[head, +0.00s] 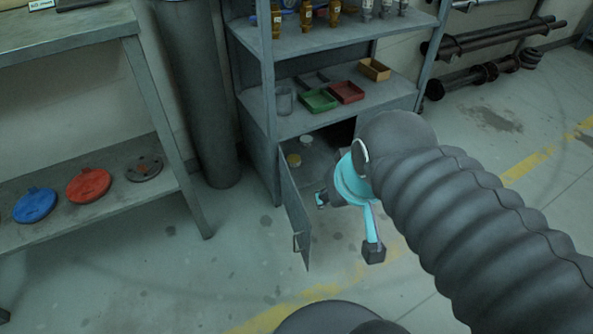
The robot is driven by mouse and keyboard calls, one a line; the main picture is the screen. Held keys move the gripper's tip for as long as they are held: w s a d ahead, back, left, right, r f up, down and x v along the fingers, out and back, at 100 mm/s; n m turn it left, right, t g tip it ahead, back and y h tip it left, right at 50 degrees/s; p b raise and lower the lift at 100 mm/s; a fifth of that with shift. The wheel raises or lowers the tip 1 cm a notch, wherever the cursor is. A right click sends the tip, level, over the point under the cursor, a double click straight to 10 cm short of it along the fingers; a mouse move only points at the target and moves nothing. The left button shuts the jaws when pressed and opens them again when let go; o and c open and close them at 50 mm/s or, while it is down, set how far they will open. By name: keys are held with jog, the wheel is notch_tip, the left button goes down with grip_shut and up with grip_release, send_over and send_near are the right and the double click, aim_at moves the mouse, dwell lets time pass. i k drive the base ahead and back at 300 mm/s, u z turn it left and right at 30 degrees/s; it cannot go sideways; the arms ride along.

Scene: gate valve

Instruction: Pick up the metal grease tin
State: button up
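Which item is the metal grease tin is not certain from this view. A grey metallic cylinder (285,100) stands on the shelf above, at the left. My gripper (347,224) is in front of the cabinet opening, to the right of and lower in the picture than the yellowish tin. Its two fingertips are wide apart with nothing visible between them. My arm hides the right part of the opening.
The cabinet door (294,222) stands open toward me, left of my gripper. Green (319,100) and red (347,92) trays sit on the shelf above. A workbench leg (164,130) and a dark column (203,90) are at left. Floor in front is clear.

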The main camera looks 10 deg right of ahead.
aim_at(293, 161)
jog(key=z, duration=1.35)
jog(key=i, duration=2.8)
jog(key=u, duration=4.3)
